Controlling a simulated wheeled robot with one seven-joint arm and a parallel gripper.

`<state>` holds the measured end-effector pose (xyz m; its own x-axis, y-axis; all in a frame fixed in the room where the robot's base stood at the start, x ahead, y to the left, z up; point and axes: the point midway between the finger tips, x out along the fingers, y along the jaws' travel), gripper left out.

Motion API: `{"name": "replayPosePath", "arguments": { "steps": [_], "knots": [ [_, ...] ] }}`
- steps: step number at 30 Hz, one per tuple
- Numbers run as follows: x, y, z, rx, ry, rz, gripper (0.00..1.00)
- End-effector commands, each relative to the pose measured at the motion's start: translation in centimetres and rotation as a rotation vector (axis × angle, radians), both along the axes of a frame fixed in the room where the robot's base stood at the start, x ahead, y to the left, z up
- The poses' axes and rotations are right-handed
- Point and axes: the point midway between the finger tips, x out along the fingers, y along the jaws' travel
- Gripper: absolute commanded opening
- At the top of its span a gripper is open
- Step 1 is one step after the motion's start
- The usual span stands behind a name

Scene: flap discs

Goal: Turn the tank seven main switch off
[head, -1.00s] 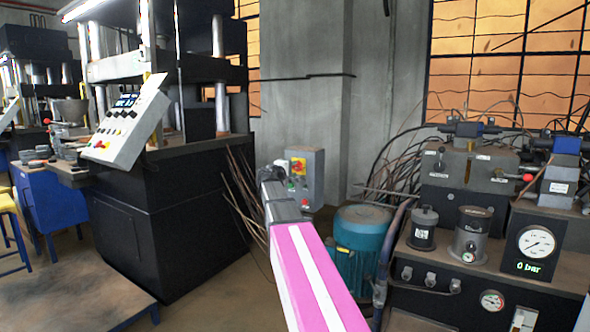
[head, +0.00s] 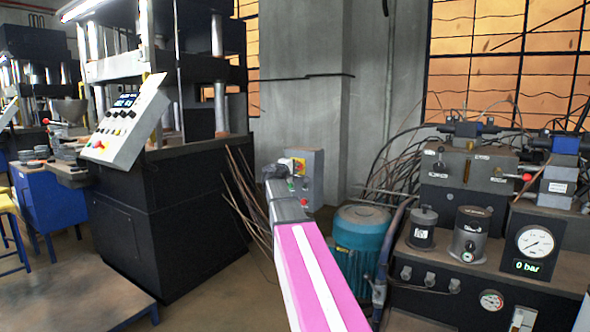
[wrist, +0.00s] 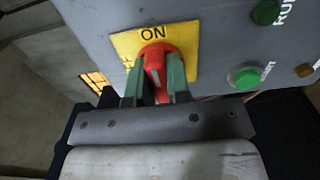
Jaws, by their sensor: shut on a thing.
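The main switch is a red rotary knob (wrist: 154,60) on a yellow plate (wrist: 184,37) marked ON at its top in the wrist view. The knob's pale stripe runs roughly up and down, below the word ON. My gripper (wrist: 155,82) is shut on the knob, with one green finger on each side of it. The fingers hide part of the knob and the lower plate. In the head view, my gripper (head: 277,171) is at the left side of the grey switch box (head: 315,180). No tank number is readable.
A green button (wrist: 245,77) and another green button (wrist: 266,12) sit right of the switch. A teal motor (head: 362,236) stands right of my arm.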

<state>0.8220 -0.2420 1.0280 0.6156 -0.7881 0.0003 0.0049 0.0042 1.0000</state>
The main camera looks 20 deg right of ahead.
Motion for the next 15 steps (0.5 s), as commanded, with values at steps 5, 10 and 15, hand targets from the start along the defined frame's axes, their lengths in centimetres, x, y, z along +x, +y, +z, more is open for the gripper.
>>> {"name": "replayPosePath", "arguments": {
  "steps": [5, 10, 15],
  "knots": [
    [-0.03, 0.00, -0.03, -0.026, 0.034, -0.001, 0.00],
    [-0.03, 0.00, -0.04, -0.085, 0.111, -0.001, 0.00],
    [-0.03, 0.01, -0.05, -0.173, 0.223, -0.001, 0.00]
  ]
}}
